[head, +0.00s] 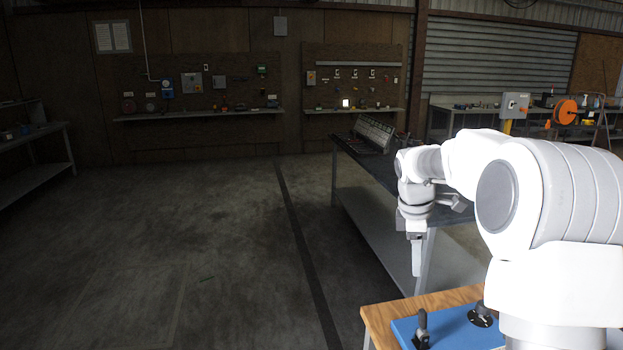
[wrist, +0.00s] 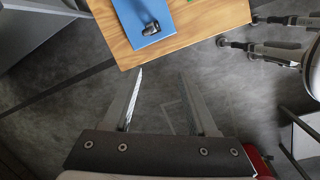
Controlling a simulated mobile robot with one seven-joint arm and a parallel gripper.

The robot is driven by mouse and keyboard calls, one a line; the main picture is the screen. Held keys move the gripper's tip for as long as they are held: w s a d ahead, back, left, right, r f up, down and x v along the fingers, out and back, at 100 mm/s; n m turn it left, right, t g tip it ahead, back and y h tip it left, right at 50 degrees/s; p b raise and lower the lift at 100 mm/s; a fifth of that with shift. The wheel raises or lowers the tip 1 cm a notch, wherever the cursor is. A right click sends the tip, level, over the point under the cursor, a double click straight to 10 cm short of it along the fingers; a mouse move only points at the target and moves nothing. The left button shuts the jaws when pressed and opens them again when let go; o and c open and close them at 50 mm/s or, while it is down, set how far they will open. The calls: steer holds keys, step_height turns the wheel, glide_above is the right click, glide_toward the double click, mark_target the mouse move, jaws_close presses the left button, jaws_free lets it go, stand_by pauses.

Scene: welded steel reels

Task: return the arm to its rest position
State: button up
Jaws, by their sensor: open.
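My white arm (head: 545,190) reaches in from the right in the head view, bent at the elbow with its wrist hanging down. My gripper (head: 416,272) points down, beyond the wooden table and beside the dark workbench. In the wrist view, my gripper (wrist: 165,85) has its two fingers spread wide apart with nothing between them. Bare concrete floor shows between the fingers.
A wooden table (head: 378,318) with a blue board (head: 450,334) carrying dark fittings stands at the lower right. A dark-topped workbench (head: 385,178) with a control panel (head: 374,132) is behind my gripper. The floor (head: 160,240) to the left is clear.

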steer(key=s+a+r+m+t, duration=0.1)
steer(key=s+a+r+m, duration=0.25)
steer(key=s, duration=0.45)
steer(key=s+a+r+m+t, duration=0.1)
steer(key=s+a+r+m, duration=0.3)
steer(key=s, duration=0.5)
steer(key=s+a+f+m+t+y, duration=0.2)
steer(key=s+m, duration=0.5)
steer(key=s, duration=0.7)
steer(key=shift+s+a, duration=0.15)
steer(key=shift+s, duration=0.25)
